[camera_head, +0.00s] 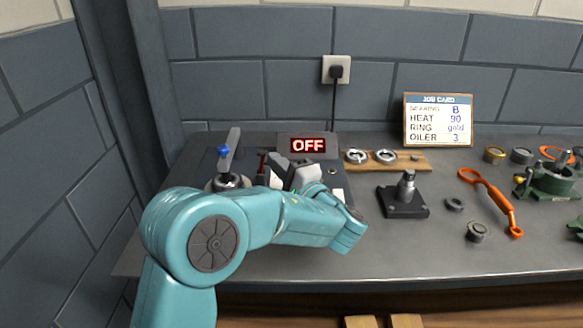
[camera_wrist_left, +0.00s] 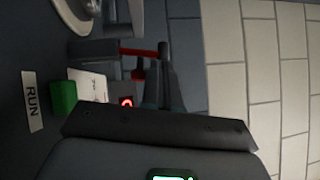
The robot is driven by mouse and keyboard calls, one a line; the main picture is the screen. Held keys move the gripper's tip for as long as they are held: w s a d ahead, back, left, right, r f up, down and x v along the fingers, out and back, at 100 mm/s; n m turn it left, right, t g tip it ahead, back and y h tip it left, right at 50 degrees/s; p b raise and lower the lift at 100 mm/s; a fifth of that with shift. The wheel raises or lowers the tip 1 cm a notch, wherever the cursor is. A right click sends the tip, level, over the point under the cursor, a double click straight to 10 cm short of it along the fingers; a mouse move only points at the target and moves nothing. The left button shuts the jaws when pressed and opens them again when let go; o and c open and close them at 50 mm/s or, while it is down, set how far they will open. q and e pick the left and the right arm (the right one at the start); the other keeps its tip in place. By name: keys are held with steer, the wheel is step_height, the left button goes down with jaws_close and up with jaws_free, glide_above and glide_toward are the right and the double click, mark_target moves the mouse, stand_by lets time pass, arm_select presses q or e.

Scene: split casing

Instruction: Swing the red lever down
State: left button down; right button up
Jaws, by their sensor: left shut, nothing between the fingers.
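The red lever (camera_head: 262,163) shows in the head view as a small red upright piece on the left part of the bench, just left of my left gripper (camera_head: 288,172). Its lower part is hidden behind my gripper and arm. In the left wrist view a red bar (camera_wrist_left: 138,52) runs across the upper middle, with dark posts near it. My left gripper is shut and empty, close beside the lever; whether it touches the lever cannot be told. My right gripper is not in view.
An OFF display (camera_head: 308,146) stands behind the gripper. A blue-knobbed handle (camera_head: 225,152) rises at left. The wrist view shows a green button (camera_wrist_left: 63,98) and a RUN label (camera_wrist_left: 33,101). A dark stand (camera_head: 404,203) and orange tool (camera_head: 497,203) lie to the right.

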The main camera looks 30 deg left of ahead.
arm_select(q)
steer(key=shift+a, duration=0.1)
stand_by(0.4)
steer(key=shift+s+a+r+n+g+b, duration=0.1)
steer(key=shift+s+n+g+b, duration=0.05)
steer(key=shift+n+g+b, duration=0.2)
